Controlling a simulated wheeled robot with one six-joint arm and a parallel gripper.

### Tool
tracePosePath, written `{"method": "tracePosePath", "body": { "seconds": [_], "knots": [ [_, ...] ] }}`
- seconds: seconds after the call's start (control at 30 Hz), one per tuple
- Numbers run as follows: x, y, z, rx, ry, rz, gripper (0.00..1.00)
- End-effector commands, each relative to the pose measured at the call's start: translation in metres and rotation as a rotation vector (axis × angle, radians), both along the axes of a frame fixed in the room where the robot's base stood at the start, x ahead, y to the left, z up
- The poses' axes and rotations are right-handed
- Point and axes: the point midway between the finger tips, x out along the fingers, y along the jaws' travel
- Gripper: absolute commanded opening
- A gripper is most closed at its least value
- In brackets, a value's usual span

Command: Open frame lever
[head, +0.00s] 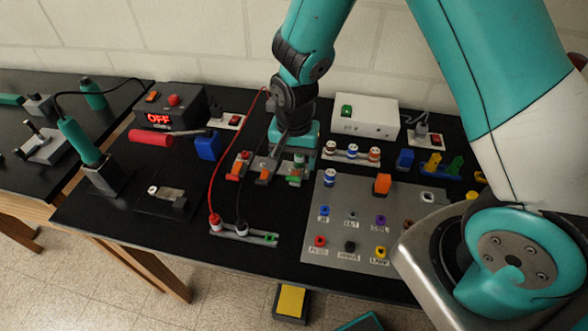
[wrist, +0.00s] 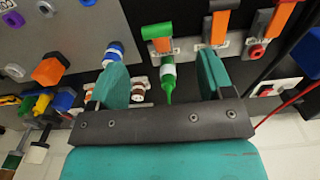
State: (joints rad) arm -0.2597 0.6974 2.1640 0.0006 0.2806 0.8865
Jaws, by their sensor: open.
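A row of small lever clamps stands near the middle of the black table. Two have orange levers (head: 237,170), seen in the wrist view as an orange lever (wrist: 214,25) and another orange lever (wrist: 273,20). I cannot tell which one is the frame lever. My gripper (wrist: 162,62) is open over the row, its teal fingers on either side of a green piece with a white band (wrist: 168,76). No contact shows. In the head view my gripper (head: 291,151) partly hides the row's right end.
A grey panel (head: 338,232) with coloured sockets stands right of the row. A red cable (head: 217,172) and a black cable run on the left. A white box (head: 365,117) stands behind, with a black unit showing OFF (head: 170,107) at back left.

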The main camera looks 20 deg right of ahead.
Motion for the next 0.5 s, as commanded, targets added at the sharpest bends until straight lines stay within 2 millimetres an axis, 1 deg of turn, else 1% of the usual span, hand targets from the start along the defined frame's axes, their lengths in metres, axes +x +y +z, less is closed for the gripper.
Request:
{"method": "tracePosePath", "body": {
  "seconds": [0.03,0.1,0.2,0.33,0.5],
  "knots": [
    [-0.001,0.0,-0.01,-0.001,0.007,0.0,0.74],
    [-0.001,0.0,-0.023,-0.001,0.006,-0.001,0.74],
    [0.0,0.0,-0.038,0.0,0.003,-0.001,0.74],
    [0.0,0.0,-0.051,0.0,0.001,-0.001,0.74],
    [0.0,0.0,-0.058,0.001,-0.001,-0.001,0.74]
  ]
}}
